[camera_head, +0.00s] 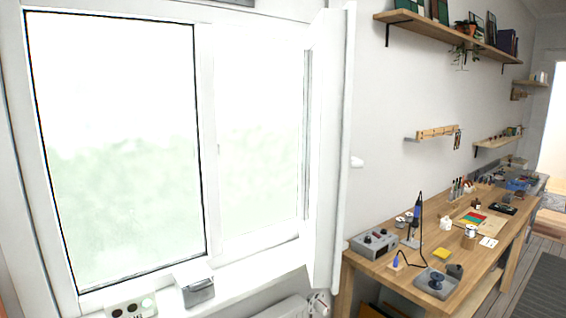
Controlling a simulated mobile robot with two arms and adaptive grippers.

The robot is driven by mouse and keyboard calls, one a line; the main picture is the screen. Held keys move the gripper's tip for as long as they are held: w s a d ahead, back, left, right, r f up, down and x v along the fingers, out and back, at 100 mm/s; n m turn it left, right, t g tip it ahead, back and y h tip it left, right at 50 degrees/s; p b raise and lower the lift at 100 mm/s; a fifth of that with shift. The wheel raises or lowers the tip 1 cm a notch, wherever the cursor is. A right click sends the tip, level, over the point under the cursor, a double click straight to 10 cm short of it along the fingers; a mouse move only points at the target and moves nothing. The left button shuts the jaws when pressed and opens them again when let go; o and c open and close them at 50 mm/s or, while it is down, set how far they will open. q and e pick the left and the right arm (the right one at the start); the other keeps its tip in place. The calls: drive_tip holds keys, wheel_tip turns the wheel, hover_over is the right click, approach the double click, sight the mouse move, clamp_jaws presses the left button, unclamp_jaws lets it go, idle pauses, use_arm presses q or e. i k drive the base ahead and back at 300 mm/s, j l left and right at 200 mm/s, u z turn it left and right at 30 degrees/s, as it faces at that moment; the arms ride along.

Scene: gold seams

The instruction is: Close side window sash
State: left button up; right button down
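The window stands at the left, with a fixed pane (120,150) and an opening on its right side (258,130). The white side sash (328,150) is hinged at the right and swung open into the room, seen nearly edge-on. Neither of my grippers shows in the head view.
A grey box (198,291) and a white panel with round holes (130,308) are on the sill (250,268). A radiator (285,308) is below. A wooden workbench (400,285) with tools stands to the right, near the sash. A wall shelf (450,30) is above it.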

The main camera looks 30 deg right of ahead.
sight(328, 45)
drive_tip(key=l+z, duration=0.1)
drive_tip(key=l, duration=0.5)
drive_tip(key=i+l, duration=0.1)
drive_tip(key=l, duration=0.5)
drive_tip(key=l+z, duration=0.15)
drive_tip(key=l, duration=0.45)
drive_tip(key=i+l, duration=0.1)
drive_tip(key=l, duration=0.5)
drive_tip(key=u, duration=1.25)
drive_tip(key=z, duration=1.3)
